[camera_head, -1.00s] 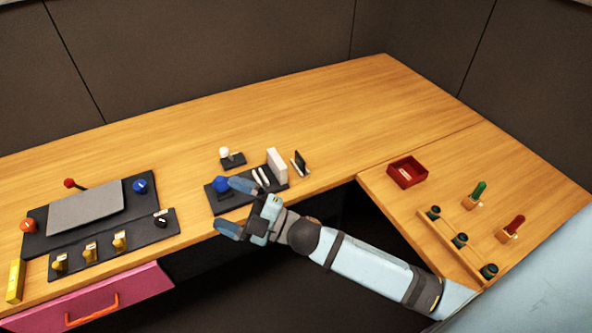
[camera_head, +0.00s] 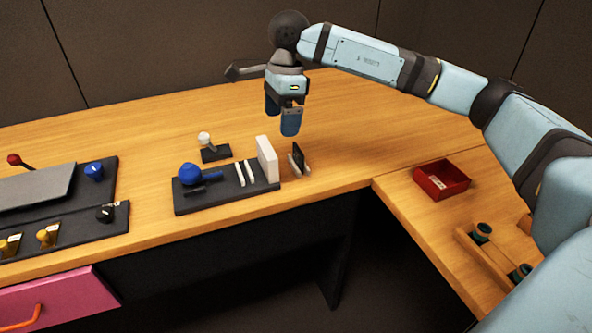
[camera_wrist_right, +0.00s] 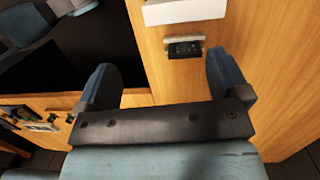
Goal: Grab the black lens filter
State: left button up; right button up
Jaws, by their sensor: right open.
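The black lens filter (camera_head: 298,155) looks like a small dark upright plate in a light slotted holder, just right of the white block on the desk. In the right wrist view the dark piece (camera_wrist_right: 185,49) lies beyond and between the finger tips, beside a pale strip. My right gripper (camera_head: 282,118) points down above the desk, up and slightly left of the filter in the head view. Its blue fingers are apart and empty, also in the wrist view (camera_wrist_right: 165,75). It does not touch the filter. My left gripper is not in view.
A white-knobbed joystick (camera_head: 206,141) is behind. A red tray (camera_head: 442,180) sits right. The desk behind is clear.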

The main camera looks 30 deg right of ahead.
jog(key=r+h, duration=0.1)
jog(key=h, duration=0.1)
send_over(299, 148)
jog(key=a, duration=0.1)
notch_tip(299, 148, down, 9)
jog(key=b, duration=0.3)
jog(key=shift+s+d+r, duration=0.15)
jog(key=shift+r, duration=0.05)
jog(key=f, duration=0.1)
jog(key=f+b, duration=0.1)
jog(key=f, duration=0.2)
jog(key=shift+d+f, duration=0.25)
jog(key=shift+f, duration=0.1)
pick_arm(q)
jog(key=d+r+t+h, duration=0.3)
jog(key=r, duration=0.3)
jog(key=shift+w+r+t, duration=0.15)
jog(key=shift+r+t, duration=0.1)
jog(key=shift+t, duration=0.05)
pick_arm(e)
jog(key=shift+r, duration=0.1)
jog(key=shift+c, duration=0.4)
jog(key=c, duration=0.9)
